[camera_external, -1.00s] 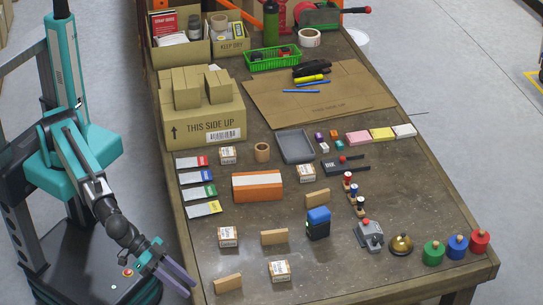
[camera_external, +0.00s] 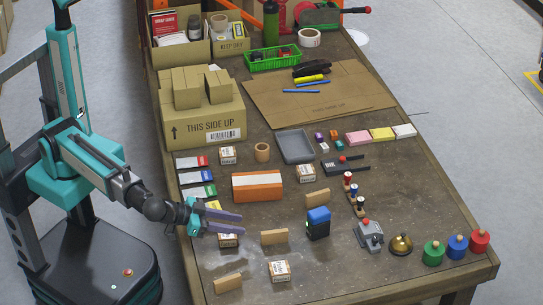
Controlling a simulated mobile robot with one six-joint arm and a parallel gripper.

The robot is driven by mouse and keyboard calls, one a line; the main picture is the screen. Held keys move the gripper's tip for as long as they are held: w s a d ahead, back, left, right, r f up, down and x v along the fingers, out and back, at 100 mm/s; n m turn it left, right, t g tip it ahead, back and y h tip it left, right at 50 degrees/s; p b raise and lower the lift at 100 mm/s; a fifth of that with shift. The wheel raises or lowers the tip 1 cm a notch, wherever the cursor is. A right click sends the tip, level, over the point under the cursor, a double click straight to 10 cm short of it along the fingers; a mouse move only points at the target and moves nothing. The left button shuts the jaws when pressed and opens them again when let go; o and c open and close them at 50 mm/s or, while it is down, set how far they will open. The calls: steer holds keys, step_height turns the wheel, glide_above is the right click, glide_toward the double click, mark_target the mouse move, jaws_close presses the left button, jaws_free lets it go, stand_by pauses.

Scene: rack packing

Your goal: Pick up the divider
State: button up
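I cannot tell for sure which thing is the divider. Several tan upright pieces stand on the table: one at the front left (camera_external: 228,283), one near the middle (camera_external: 274,237) and one farther back (camera_external: 317,198). Several flat cards with coloured ends lie along the left edge, including a red one (camera_external: 192,162) and a green one (camera_external: 197,192). My gripper (camera_external: 242,223) is over the table's left side, its two purple fingers apart and nothing seen between them. It partly hides the yellow-ended card (camera_external: 213,207) and a small labelled box (camera_external: 228,241).
An orange-and-white box (camera_external: 257,187) lies behind my gripper. A blue-topped black stamp (camera_external: 318,223) and a grey device (camera_external: 369,236) stand to the right. A labelled box (camera_external: 279,271) is at the front. The front right tabletop (camera_external: 340,275) is clear.

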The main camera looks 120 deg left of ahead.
mark_target(272, 232)
steer(key=x, duration=0.8)
steer(key=shift+w+f+p, duration=0.1)
steer(key=shift+w+p, duration=0.05)
steer(key=shift+p, duration=0.25)
steer(key=shift+w+a+f, duration=0.1)
steer(key=shift+p+x, duration=0.55)
steer(key=shift+x, duration=2.05)
steer(key=shift+f, duration=0.2)
jaws_close()
